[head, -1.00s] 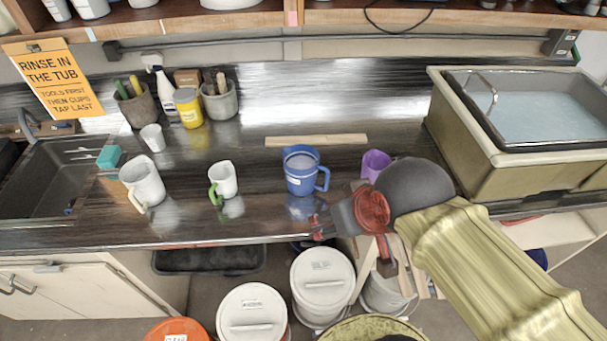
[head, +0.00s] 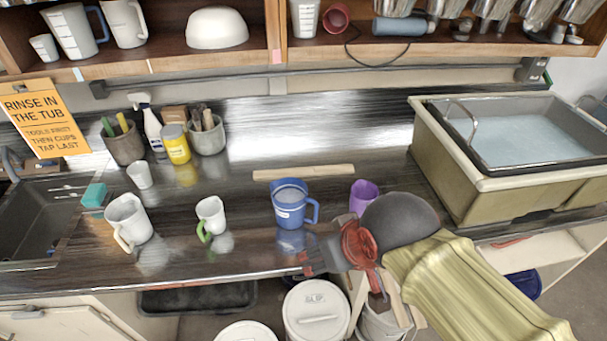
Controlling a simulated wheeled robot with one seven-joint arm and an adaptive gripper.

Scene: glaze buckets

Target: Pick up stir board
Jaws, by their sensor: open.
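A long, flat, pale wooden board (head: 325,171), which looks like the stir board, lies on the dark counter toward the back. It lies nearly parallel to the back wall, with nothing on top of it. My gripper (head: 308,262) is open and empty near the counter's front edge. It is nearer to me than the board and well apart from it. The blue jug (head: 290,205) stands between them. My dark wrist and red gripper housing hide part of the counter's front edge.
A purple cup (head: 363,196) stands close behind my wrist. White mugs (head: 129,222) (head: 210,215) stand on the left. A water-filled tub (head: 455,165) takes up the right side. A lidded white bucket (head: 317,312) is below. The counter around the board is largely clear.

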